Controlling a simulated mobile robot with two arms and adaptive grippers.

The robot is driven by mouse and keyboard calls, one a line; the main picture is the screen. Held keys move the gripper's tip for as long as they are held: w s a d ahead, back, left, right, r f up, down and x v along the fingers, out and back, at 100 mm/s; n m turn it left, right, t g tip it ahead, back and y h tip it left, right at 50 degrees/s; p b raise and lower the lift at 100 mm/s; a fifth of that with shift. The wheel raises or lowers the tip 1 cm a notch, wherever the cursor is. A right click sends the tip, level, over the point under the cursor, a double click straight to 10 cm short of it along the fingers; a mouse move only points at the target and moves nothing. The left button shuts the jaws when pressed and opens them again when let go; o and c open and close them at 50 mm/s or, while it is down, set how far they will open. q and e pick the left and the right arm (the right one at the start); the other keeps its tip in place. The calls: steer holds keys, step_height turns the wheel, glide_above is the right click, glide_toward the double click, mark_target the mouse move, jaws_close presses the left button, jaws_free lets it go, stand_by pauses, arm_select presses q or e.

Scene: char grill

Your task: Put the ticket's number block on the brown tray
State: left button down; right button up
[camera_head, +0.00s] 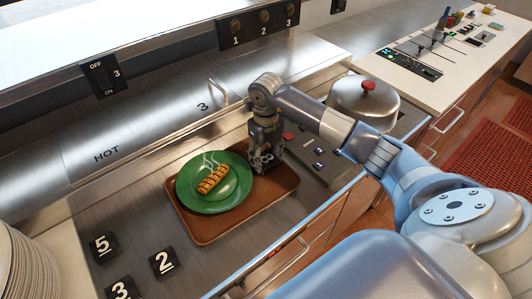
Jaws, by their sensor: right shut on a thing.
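The brown tray (283,197) lies on the steel counter. A green plate (187,194) with a grilled sausage-like item (212,180) sits on its left part. My right gripper (266,146) points down over the tray's right back part, just right of the plate. It is shut on a black number block (266,159) that seems to read 8. I cannot tell whether the block touches the tray. I cannot make out the ticket. My left gripper is not in view.
A lidded pot (363,100) stands behind my right arm. Small dark blocks (319,152) lie right of the tray. The tray's front right is bare.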

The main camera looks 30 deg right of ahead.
mark_target(266, 159)
steer(key=shift+f, duration=0.3)
steer(key=o, duration=0.8)
steer(key=shift+o, duration=0.2)
steer(key=shift+r, duration=0.2)
steer(key=shift+w+r+b, duration=0.1)
steer(key=shift+r+b, duration=0.15)
steer(key=shift+b, duration=0.1)
step_height(266, 159, up, 12)
steer(key=b, duration=0.3)
steer(key=shift+f, duration=0.25)
steer(key=shift+f, duration=0.1)
